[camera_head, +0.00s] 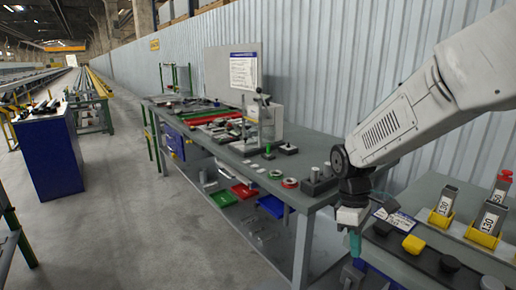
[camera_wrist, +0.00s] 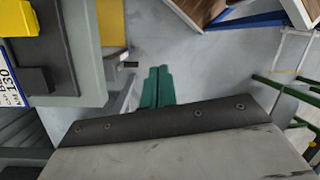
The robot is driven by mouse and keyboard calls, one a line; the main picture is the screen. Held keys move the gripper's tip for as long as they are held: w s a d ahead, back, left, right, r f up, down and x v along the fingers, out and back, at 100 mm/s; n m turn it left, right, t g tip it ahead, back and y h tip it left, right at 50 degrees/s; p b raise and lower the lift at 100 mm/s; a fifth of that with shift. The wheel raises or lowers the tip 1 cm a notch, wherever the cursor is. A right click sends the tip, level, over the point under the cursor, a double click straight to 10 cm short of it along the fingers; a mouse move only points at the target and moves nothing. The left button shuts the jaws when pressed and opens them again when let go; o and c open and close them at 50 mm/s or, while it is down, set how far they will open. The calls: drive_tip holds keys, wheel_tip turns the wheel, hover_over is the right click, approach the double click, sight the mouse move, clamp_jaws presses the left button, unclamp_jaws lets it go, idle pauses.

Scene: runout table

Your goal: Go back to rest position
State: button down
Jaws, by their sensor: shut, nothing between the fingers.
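My gripper (camera_head: 355,246) hangs from my arm at the right of the head view, pointing down in front of the near right table. Its green fingers are together and empty. In the wrist view the green fingers (camera_wrist: 158,78) lie side by side with nothing between them, over grey floor. No object touches them.
A long grey workbench (camera_head: 225,155) with tools and small parts stands left of my arm. A near table (camera_head: 430,262) at the right holds yellow-based holders with labelled blocks (camera_head: 441,208). A blue cabinet (camera_head: 50,155) stands at left. The aisle floor (camera_head: 130,220) is clear.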

drive_tip(key=s+d+r+m+t, duration=0.1)
drive_tip(key=s+r+m, duration=0.2)
drive_tip(key=s, duration=0.4)
drive_tip(key=s+d+r+m+t, duration=0.1)
drive_tip(key=s+r+m, duration=0.3)
drive_tip(key=s, duration=0.3)
drive_tip(key=s+d+r+m+t+y, duration=0.1)
drive_tip(key=s+r+m+t, duration=0.1)
drive_tip(key=s, duration=0.6)
wheel_tip(320, 180, up, 2)
drive_tip(key=shift+r+m, duration=0.2)
drive_tip(key=shift+m, duration=0.5)
drive_tip(key=shift+d, duration=0.1)
